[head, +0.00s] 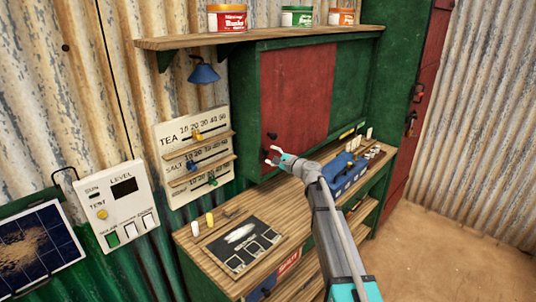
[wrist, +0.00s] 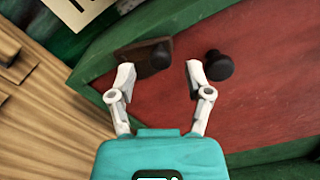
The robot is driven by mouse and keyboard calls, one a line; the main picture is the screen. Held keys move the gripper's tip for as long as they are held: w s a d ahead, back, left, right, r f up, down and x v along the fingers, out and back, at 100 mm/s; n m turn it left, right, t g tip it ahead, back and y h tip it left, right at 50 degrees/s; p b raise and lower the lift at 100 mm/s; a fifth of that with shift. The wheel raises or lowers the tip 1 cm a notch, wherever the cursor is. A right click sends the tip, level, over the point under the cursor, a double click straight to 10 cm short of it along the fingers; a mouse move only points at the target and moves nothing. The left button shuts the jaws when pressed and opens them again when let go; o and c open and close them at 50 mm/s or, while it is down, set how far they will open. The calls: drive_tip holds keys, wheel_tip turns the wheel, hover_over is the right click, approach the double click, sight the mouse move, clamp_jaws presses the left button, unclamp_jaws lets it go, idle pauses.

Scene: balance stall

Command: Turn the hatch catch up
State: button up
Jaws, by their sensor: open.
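The hatch is a red panel (head: 297,100) in a green frame on the back wall. The hatch catch (wrist: 130,58) is a brown bar with a dark knob at one end, at the hatch's lower left edge. In the wrist view it lies just beyond my fingertips, its knob end between their lines. A separate round black knob (wrist: 218,66) sits on the red panel, beyond the right finger; it shows in the head view too (head: 271,135). My gripper (wrist: 159,72) is open and empty in front of the catch. In the head view my gripper (head: 269,156) largely hides the catch.
A wooden counter (head: 215,230) runs below the hatch, with a dark board and a blue balance (head: 345,178) on it. A price board (head: 190,120) with pegs hangs to the left. A shelf (head: 300,36) with tins is above.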

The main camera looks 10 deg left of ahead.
drive_tip(key=shift+x, duration=1.35)
drive_tip(key=shift+c, duration=0.2)
clamp_jaws()
